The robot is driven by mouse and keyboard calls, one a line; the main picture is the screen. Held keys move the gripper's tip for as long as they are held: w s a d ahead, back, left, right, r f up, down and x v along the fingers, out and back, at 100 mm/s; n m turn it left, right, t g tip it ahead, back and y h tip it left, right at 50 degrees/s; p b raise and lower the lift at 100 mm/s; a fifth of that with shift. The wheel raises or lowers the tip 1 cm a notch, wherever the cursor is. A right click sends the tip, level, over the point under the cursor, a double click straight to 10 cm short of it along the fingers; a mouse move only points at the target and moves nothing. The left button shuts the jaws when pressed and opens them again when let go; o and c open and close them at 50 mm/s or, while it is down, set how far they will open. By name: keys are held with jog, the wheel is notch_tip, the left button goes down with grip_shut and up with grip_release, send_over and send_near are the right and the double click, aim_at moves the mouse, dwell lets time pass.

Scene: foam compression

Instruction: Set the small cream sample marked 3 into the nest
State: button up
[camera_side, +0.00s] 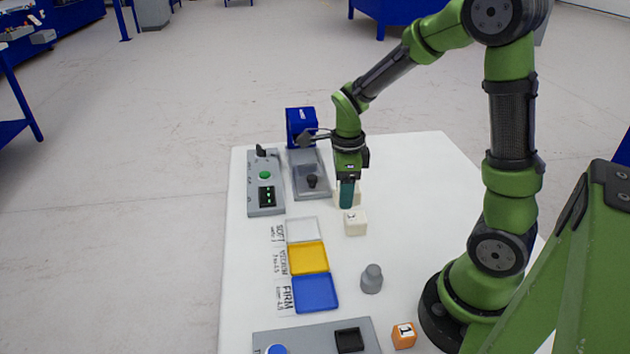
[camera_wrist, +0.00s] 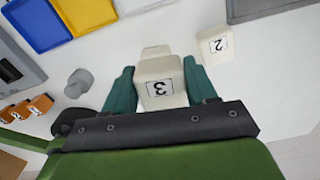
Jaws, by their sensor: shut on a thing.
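My gripper (camera_wrist: 160,88) is shut on a small cream sample marked 3 (camera_wrist: 160,72), with one teal finger on each side of it. In the side view, the near finger of my gripper (camera_side: 347,195) mostly hides what is between the fingers. A cream block marked 2 (camera_wrist: 215,46) stands to the right in the wrist view. Another cream block (camera_side: 355,225) stands on the table just in front of my gripper; its mark is too small to read. A grey-based device with a blue head (camera_side: 301,124) stands behind to the left. I cannot tell which part is the nest.
White (camera_side: 303,230), yellow (camera_side: 308,258) and blue (camera_side: 315,293) trays lie in a row. A grey weight (camera_side: 371,279) stands right of them. A control box (camera_side: 265,185), a grey plate (camera_side: 305,342) with a dark square recess and orange cubes (camera_side: 404,335) are also here. The table's right is clear.

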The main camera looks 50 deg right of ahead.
send_near(305, 173)
jog(key=s+f, duration=0.2)
jog(key=s, duration=0.1)
jog(key=shift+s+f, duration=0.1)
jog(key=shift+s, duration=0.05)
jog(key=w+r+n, duration=0.1)
jog(key=w+r, duration=0.1)
jog(key=w, duration=0.2)
jog(key=shift+s+d+f, duration=0.15)
jog(key=shift+f, duration=2.5)
jog(key=shift+f, duration=0.4)
jog(key=shift+f, duration=0.2)
jog(key=o, duration=1.1)
jog(key=shift+f, duration=0.15)
